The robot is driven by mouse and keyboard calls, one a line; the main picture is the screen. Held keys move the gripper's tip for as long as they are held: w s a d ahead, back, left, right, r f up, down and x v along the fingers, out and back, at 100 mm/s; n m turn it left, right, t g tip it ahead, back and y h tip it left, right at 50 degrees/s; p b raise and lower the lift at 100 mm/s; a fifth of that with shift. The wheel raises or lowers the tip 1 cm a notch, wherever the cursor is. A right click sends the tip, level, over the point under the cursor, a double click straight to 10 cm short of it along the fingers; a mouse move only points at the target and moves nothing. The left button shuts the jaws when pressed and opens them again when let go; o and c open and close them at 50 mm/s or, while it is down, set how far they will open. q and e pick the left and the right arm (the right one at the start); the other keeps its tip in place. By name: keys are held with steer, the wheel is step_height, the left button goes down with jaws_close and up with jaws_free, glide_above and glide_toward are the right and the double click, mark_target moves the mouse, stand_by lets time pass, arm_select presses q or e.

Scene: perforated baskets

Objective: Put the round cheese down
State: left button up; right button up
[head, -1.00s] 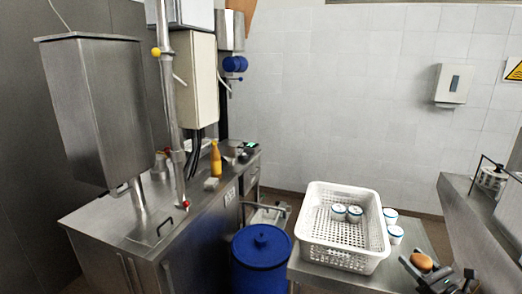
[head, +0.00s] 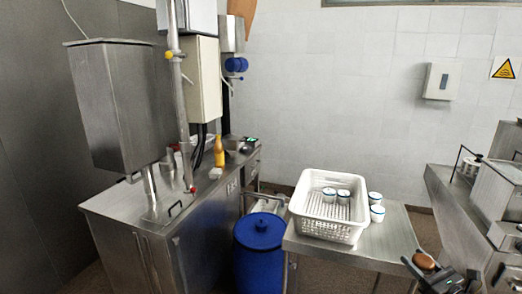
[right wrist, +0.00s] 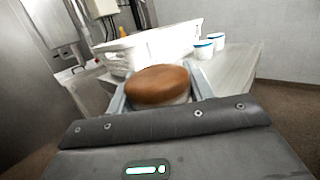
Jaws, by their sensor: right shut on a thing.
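The round cheese (head: 424,261) has a brown top and is held in my right gripper (head: 432,270), at the lower right of the head view. The right wrist view shows the cheese (right wrist: 157,85) close up between the grey fingers, with a paler side below its brown top. The gripper is shut on it, in front of and to the right of the steel table (head: 385,245). My left gripper is not in view.
A white perforated basket (head: 323,230) on the steel table holds several white cups with blue lids (head: 344,195). Two more lidded cups (head: 376,213) stand right of it. A blue barrel (head: 260,232) stands left of the table. A steel counter (head: 450,205) is at right.

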steer(key=shift+s+f+h, duration=0.25)
steer(key=shift+s+h, duration=0.05)
steer(key=shift+s, duration=0.1)
steer(key=s+a+r+n+g+y+b, duration=0.1)
steer(key=s+a, duration=0.1)
steer(key=a, duration=0.6)
steer(key=s+a+r+y+b, duration=0.1)
steer(key=s+a+y, duration=0.15)
steer(key=a, duration=0.65)
arm_select(q)
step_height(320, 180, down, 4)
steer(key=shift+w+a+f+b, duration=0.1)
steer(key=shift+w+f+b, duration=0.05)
steer(key=shift+b, duration=0.95)
arm_select(e)
steer(key=s+a+f, duration=0.2)
steer(key=s+a, duration=0.4)
steer(key=s, duration=0.5)
steer(key=shift+f+n, duration=0.2)
steer(key=shift+n, duration=0.1)
steer(key=shift+h, duration=0.25)
